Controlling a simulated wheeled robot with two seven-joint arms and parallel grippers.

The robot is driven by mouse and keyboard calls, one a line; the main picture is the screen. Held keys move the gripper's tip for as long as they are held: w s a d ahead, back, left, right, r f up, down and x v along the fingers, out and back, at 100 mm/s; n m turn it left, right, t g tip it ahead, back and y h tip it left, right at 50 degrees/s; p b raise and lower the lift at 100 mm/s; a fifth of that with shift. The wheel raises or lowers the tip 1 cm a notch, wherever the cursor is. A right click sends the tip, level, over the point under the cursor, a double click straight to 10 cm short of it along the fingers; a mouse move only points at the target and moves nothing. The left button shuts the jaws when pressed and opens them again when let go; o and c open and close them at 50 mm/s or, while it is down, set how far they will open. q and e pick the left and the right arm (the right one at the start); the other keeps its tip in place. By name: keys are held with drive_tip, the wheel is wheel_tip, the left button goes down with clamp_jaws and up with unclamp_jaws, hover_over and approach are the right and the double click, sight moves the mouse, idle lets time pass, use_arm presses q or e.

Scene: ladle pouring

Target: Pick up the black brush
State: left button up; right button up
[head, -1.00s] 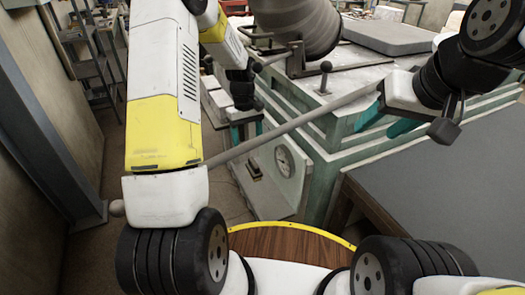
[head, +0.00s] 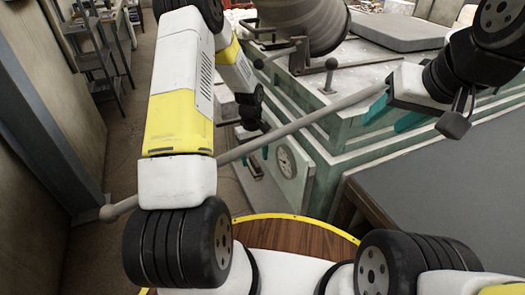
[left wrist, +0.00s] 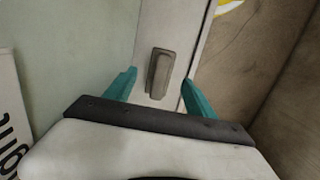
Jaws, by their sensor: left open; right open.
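No object shows clearly as a black brush. In the left wrist view, a small grey-brown elongated block (left wrist: 160,72) stands out on a pale strip, between and beyond the fingertips of my left gripper (left wrist: 160,80). I cannot tell whether it is the brush. The left gripper is open, with teal fingers apart and nothing between them. In the head view, the left gripper (head: 251,146) points down in front of the furnace's side, just above a small dark object (head: 254,168).
A long grey rod (head: 310,118) slants from behind my left arm to near the right gripper. The green-framed furnace (head: 340,150) has a round gauge (head: 286,161). A grey table (head: 450,200) stands at right. Shelves (head: 95,60) stand at back left; the floor between is open.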

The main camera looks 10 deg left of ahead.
sight(255, 168)
use_arm(q)
drive_tip(key=shift+s+d+f, duration=0.1)
drive_tip(key=shift+s+f, duration=0.05)
drive_tip(key=shift+f, duration=1.2)
drive_tip(key=shift+s+d+f, duration=0.1)
drive_tip(key=shift+f, duration=1.25)
clamp_jaws()
